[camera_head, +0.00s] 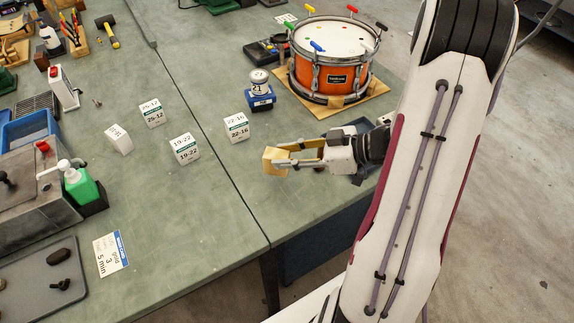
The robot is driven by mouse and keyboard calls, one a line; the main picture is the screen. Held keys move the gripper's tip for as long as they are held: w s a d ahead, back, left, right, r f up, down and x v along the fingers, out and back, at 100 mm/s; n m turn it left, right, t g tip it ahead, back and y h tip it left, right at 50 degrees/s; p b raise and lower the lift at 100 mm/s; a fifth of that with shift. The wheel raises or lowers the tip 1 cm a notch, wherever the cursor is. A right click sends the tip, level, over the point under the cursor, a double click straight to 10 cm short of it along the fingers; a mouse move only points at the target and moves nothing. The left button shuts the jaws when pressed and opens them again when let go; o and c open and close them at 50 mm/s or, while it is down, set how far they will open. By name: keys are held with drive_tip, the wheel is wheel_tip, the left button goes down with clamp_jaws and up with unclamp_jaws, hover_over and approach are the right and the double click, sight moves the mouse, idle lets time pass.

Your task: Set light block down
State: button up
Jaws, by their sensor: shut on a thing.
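My gripper (290,155) is right of the picture's middle, over the bench's right part. It is shut on a light tan block (275,162), which sits at the fingertips. I cannot tell from this view whether the block touches the bench or is held just above it. Part of the block is hidden by the fingers.
An orange drum (327,76) stands on a wooden board (371,92) behind my gripper, with a blue-based gauge (261,98) left of it. Several white labelled blocks (236,127) stand to the left. The green bench top (190,215) is clear in front left.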

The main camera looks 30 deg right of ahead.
drive_tip(key=shift+f, duration=0.15)
drive_tip(key=shift+f, duration=1.95)
drive_tip(key=shift+f, duration=0.1)
drive_tip(key=o, duration=1.1)
drive_tip(key=shift+v, duration=6.1)
